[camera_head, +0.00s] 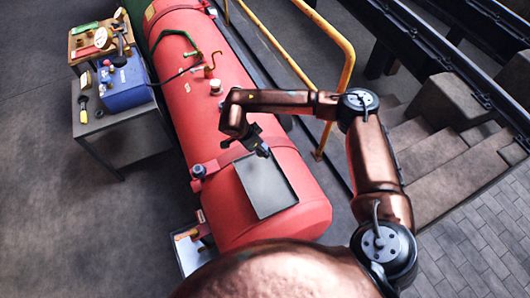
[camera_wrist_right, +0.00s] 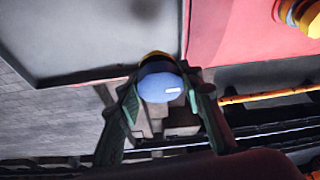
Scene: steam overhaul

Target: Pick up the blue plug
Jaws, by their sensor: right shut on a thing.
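The blue plug (camera_wrist_right: 161,88) shows in the right wrist view, with a rounded blue end, a pale mark and a yellow-orange band behind it. It sits between the two fingers of my right gripper (camera_head: 262,149), which is shut on it. In the head view the gripper is above the red boiler, close to the grey tray's upper edge. The plug is too small there to make out clearly. My left gripper is in neither view.
The grey tray (camera_head: 266,186) lies empty on the red boiler (camera_head: 232,208). A side table (camera_head: 125,125) at left bears a blue box (camera_head: 124,86) and gauges. A yellow handrail (camera_head: 337,100) and stone steps (camera_head: 440,175) stand at right. Brass fittings (camera_head: 210,66) rise from the boiler.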

